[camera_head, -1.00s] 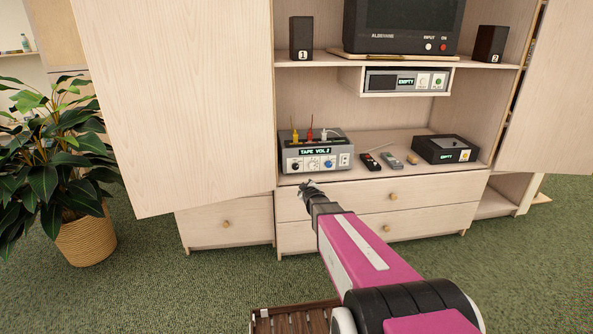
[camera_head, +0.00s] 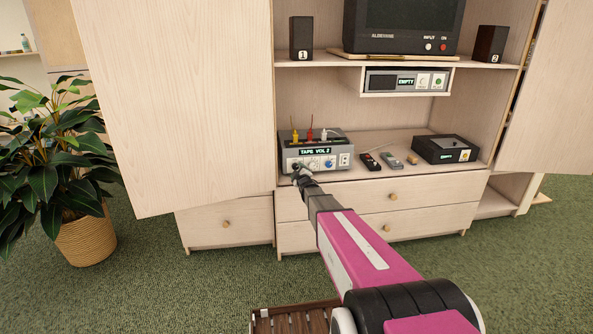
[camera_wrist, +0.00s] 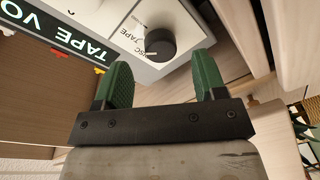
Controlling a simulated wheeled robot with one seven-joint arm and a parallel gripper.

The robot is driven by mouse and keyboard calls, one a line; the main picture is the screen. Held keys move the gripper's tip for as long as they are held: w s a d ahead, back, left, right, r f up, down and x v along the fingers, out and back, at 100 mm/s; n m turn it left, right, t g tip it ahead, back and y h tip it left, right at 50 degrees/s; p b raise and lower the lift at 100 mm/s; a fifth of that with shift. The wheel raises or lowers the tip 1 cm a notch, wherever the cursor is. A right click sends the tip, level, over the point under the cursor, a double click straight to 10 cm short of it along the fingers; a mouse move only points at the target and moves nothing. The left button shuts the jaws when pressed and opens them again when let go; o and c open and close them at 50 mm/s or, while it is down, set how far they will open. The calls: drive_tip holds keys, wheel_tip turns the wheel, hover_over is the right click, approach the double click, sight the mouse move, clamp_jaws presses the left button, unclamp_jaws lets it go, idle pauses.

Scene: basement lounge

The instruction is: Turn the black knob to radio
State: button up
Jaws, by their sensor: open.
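The black knob (camera_wrist: 160,44) is on the light grey front panel of the receiver box (camera_head: 345,158). In the wrist view the labels "TAPE" and "DISC" show beside it, and the panel appears tilted. A radio label cannot be made out. My gripper (camera_wrist: 165,82) is open, with its green fingertips on either side of the knob's near side. The knob lies at or just beyond the tips, and I cannot tell whether they touch it. In the head view my gripper (camera_head: 298,170) is at the box's left front and hides the knob's area. The box's display reads "TAPE VOL 2".
White and blue knobs sit right of the gripper on the box. Yellow, red and white plugs (camera_head: 309,134) stand on top. Remotes (camera_head: 380,161) and a black player (camera_head: 446,149) lie to the right. An open cabinet door (camera_head: 180,100) stands close on the left.

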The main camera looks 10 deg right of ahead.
sight(296, 168)
drive_tip(key=w, duration=0.3)
drive_tip(key=shift+w+a, duration=0.15)
drive_tip(key=shift+a, duration=0.05)
drive_tip(key=c, duration=0.9)
drive_tip(key=shift+m, duration=0.3)
drive_tip(key=m, duration=0.4)
drive_tip(key=shift+f+m, duration=0.1)
drive_tip(key=shift+m, duration=0.2)
drive_tip(key=shift+m+t, duration=0.4)
drive_tip(key=shift+m, duration=1.6)
